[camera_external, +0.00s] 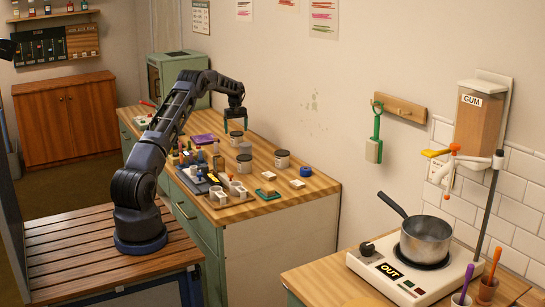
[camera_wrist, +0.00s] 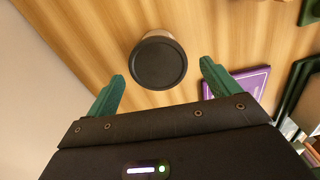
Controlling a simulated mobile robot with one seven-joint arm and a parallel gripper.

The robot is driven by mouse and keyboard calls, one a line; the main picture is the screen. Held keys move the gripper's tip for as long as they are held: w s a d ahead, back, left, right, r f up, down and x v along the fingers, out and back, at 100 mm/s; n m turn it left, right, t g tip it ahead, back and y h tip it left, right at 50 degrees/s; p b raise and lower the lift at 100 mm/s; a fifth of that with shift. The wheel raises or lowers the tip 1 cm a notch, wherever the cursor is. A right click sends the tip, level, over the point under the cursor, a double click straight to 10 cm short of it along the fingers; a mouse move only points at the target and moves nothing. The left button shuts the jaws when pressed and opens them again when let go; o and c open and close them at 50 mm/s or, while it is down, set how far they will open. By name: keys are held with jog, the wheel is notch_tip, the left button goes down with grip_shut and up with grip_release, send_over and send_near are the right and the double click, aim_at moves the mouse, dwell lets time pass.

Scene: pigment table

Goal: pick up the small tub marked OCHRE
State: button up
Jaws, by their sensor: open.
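My gripper (camera_external: 236,122) is open and empty, its two green fingers pointing down above the far part of the wooden table. In the external view a small tub with a dark lid (camera_external: 236,139) stands just below it. The wrist view shows a dark-lidded tub (camera_wrist: 158,64) from above, lying between and slightly beyond the fingertips (camera_wrist: 162,70).
A purple flat item (camera_wrist: 238,83) lies beside the right finger. Several bottles and jars (camera_external: 200,160) crowd the table's left side.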

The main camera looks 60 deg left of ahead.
aim_at(237, 133)
jog(key=shift+d+f, duration=0.2)
jog(key=shift+f, duration=2.65)
jog(key=c, duration=1.1)
